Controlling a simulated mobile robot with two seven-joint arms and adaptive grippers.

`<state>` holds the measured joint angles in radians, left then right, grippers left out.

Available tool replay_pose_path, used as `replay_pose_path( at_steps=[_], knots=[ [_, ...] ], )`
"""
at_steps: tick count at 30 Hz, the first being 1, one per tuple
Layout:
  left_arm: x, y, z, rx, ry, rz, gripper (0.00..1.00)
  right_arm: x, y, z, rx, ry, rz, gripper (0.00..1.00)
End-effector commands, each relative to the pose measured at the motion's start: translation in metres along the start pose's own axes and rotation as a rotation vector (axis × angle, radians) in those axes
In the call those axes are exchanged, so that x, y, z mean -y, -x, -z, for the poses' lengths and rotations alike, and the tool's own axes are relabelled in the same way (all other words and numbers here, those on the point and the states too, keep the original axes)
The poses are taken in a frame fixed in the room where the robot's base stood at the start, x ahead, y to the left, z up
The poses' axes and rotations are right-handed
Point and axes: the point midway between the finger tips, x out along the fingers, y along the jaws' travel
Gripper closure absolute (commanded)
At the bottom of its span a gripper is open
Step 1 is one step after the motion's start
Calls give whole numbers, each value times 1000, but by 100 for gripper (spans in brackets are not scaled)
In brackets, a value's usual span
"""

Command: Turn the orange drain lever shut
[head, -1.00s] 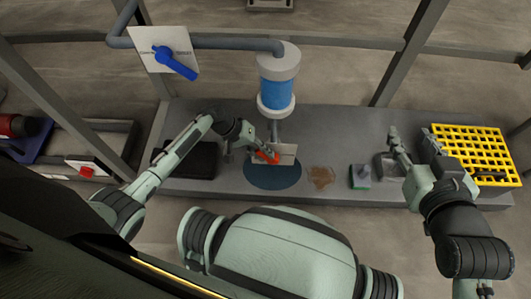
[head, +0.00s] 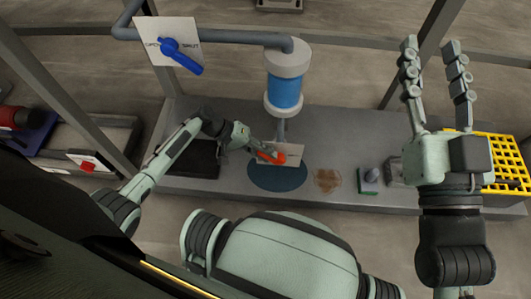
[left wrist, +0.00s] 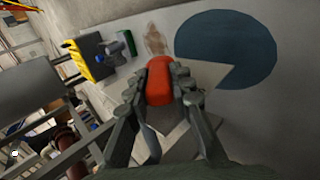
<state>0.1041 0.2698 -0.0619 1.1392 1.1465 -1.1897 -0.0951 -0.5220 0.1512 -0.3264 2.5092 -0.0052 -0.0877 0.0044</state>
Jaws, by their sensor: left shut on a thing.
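The orange drain lever (head: 268,156) sits on a pale plate (head: 292,151) below the filter column, above a dark blue round patch on the bench. My left gripper (head: 257,148) is at the lever. In the left wrist view the lever's rounded red-orange end (left wrist: 159,80) lies between the fingers of my left gripper (left wrist: 160,88), which is shut on it. The plate's lettering is too small to read. My right gripper (head: 435,75) is raised at the right, its fingers spread apart and empty.
A blue lever (head: 180,57) on a white plate is at the upper left. The blue filter column (head: 285,92) stands behind the drain lever. A brown stain (head: 327,180), a small green-based block (head: 369,180) and a yellow grid (head: 510,150) are to the right.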

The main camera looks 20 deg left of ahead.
Motion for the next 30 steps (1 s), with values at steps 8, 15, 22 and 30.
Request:
replay_pose_path(
  at_steps=[8,15,22,30],
  knots=[
    [0,0,0,1,1,1,65,0,0,0,1,0,0,60],
    [0,0,0,0,1,1,57,0,0,0,2,1,0,60],
    [1,10,0,-1,0,2,57,0,0,-1,3,0,-1,60],
    [2,63,0,-2,-2,5,57,0,0,-1,3,0,-1,60]
  ],
)
